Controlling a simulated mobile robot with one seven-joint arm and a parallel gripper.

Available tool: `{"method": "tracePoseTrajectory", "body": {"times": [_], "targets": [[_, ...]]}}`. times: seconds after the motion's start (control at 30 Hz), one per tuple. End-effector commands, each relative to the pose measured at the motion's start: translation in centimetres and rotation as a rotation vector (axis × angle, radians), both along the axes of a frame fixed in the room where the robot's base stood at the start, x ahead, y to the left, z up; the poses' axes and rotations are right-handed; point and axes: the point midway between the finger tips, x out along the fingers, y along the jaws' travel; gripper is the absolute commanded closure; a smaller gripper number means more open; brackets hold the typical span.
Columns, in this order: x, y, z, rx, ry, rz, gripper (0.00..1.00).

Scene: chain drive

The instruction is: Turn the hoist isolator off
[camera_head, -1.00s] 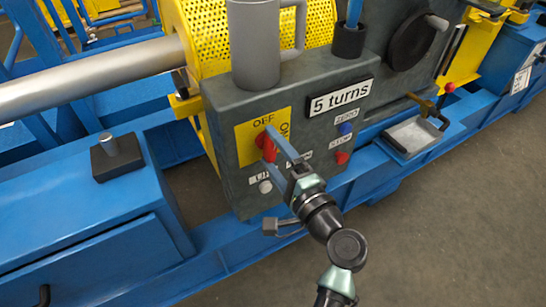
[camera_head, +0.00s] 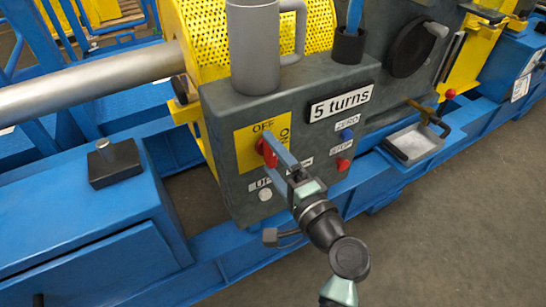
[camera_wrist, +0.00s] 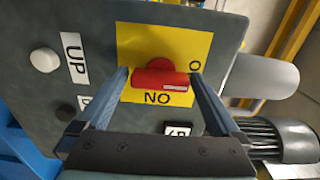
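The hoist isolator is a red knob with a bar handle (camera_head: 267,153) on a yellow plate (camera_head: 248,151) on the grey panel. The plate reads OFF at the top and ON, sideways, at the right in the head view. In the wrist view the red bar (camera_wrist: 160,79) lies level, its white mark at the right end, on the side of the mostly hidden OFF label. My gripper (camera_wrist: 159,74) is open, one blue finger at each end of the bar; I cannot tell whether they touch it. In the head view my gripper (camera_head: 272,149) partly covers the knob.
A white button (camera_head: 265,194) by the UP label, a blue ZERO button (camera_head: 347,134) and a red STOP button (camera_head: 343,164) share the panel. A grey mug (camera_head: 254,50) and a black cup (camera_head: 347,46) stand on top. A metal tray (camera_head: 414,143) sits at the right.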

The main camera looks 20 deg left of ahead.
Motion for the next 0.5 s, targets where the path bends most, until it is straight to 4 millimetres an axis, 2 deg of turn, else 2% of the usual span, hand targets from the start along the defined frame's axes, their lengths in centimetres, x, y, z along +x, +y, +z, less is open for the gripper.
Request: {"method": "tracePoseTrajectory", "body": {"times": [0.27, 0.5], "targets": [[-0.4, -0.6, 0.1, 0.003, 0.002, -0.003, 0.00], [-3.1, -4.1, 0.2, 0.003, 0.003, -0.005, 0.00]]}}
